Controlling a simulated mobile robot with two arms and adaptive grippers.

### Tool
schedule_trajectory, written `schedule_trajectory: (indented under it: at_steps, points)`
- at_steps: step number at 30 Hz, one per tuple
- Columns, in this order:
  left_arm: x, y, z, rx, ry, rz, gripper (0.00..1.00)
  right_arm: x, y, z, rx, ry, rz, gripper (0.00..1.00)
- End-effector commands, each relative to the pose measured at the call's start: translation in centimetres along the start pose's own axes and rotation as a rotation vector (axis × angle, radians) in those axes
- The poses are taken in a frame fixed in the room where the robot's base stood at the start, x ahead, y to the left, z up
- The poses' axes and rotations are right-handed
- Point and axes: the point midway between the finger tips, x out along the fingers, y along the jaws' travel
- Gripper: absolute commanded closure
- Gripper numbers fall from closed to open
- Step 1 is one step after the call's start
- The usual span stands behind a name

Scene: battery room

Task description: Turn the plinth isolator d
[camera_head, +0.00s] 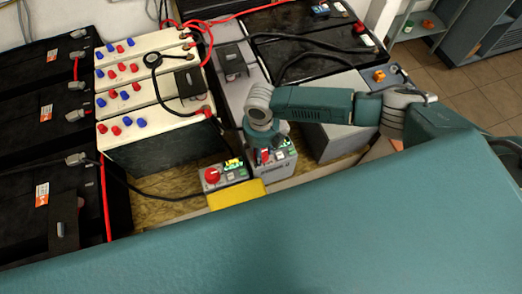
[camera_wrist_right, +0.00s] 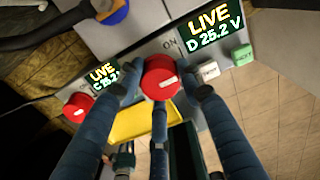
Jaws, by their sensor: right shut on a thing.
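The isolator d knob (camera_wrist_right: 160,77) is red and round, on a grey box beside a lit panel (camera_wrist_right: 214,28) reading "LIVE D 25.2 V". An "ON" mark is printed next to the knob. My right gripper (camera_wrist_right: 160,88) has its fingers around this knob and is shut on it. In the head view my right gripper (camera_head: 268,155) reaches down onto the box of isolator d (camera_head: 272,171), largely hiding the knob. My left gripper is not in view.
Left of it is isolator c with its red knob (camera_head: 212,175) and a panel (camera_wrist_right: 103,75) reading "LIVE C". A yellow block (camera_head: 236,194) lies in front. Batteries (camera_head: 160,140) with red and blue caps and red and black cables crowd behind and left.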

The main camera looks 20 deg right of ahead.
Motion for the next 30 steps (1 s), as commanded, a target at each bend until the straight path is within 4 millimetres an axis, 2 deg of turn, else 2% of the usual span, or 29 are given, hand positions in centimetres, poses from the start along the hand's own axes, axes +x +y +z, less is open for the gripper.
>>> schedule_trajectory:
  at_steps: [13,14,16,26,30]
  points:
    - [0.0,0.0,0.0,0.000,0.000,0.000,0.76,-0.1,0.1,0.2,-0.011,-0.004,0.002,0.90]
    - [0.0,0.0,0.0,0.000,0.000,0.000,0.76,-0.1,0.1,0.2,-0.011,-0.004,0.002,0.58]
    - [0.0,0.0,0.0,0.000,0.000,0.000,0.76,-0.1,0.1,0.1,-0.011,-0.004,0.001,0.44]
    - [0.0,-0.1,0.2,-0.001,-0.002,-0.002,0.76,-0.2,0.1,0.1,-0.009,-0.002,0.001,0.44]
    - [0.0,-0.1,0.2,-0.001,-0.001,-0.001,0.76,-1.7,0.0,0.1,-0.009,-0.004,0.001,0.44]
